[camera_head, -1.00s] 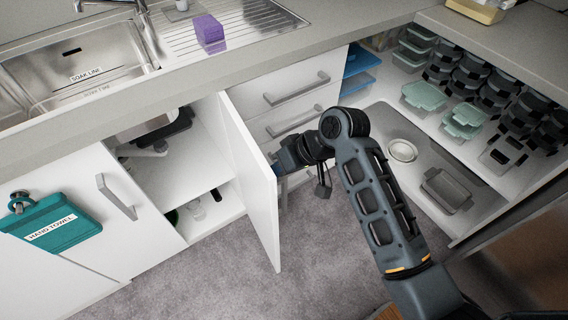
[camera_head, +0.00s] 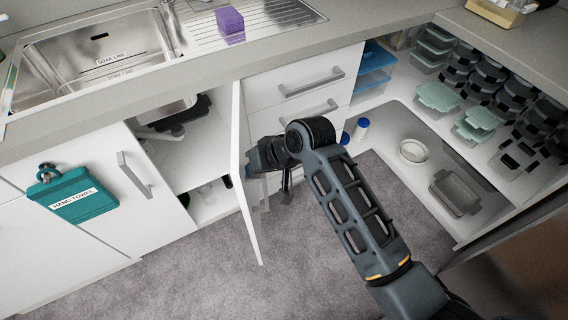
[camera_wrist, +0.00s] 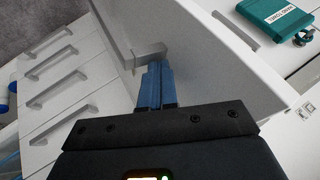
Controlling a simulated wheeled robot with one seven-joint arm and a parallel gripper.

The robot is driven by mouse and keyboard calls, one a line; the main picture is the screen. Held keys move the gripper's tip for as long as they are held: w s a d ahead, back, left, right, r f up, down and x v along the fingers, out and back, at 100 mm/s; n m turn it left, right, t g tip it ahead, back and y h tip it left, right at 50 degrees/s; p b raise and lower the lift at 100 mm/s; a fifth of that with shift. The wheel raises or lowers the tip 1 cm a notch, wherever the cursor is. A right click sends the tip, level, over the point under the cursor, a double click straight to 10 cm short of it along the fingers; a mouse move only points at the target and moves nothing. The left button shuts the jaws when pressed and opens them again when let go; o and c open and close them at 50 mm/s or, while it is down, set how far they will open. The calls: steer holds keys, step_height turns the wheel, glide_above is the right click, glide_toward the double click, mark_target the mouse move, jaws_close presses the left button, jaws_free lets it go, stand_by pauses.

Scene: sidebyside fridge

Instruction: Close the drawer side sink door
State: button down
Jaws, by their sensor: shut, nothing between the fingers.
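The drawer side sink door (camera_head: 238,170) is a white panel, standing open and nearly edge-on in the head view. Its outer face (camera_wrist: 205,50) fills much of the wrist view, with a grey bar handle (camera_wrist: 150,51) on it. My gripper (camera_wrist: 155,68) has blue fingers side by side, shut with nothing between them. The fingertips are close to the handle and the door's outer face; I cannot tell whether they touch. In the head view my wrist is on the drawer side of the door, and the fingertips are mostly hidden.
The open sink cabinet (camera_head: 190,160) shows left of the door. A closed white door with a handle (camera_head: 133,172) and a teal hand towel (camera_head: 75,194) is farther left. Drawers with handles (camera_head: 312,82) stand to the right. An open compartment with containers (camera_head: 440,97) is at far right. Grey floor is clear in front.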

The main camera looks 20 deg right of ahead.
steer(key=w+a+m+t+h+b, duration=0.1)
steer(key=w+a+m+h+b, duration=0.4)
steer(key=w+a, duration=1.3)
steer(key=shift+w+a+m+t+h+b, duration=0.15)
steer(key=shift+a+m+t+h+b, duration=0.2)
steer(key=shift+m+b, duration=2.15)
steer(key=shift+d+r+n, duration=0.1)
steer(key=shift+r+n, duration=0.05)
steer(key=shift+n, duration=0.15)
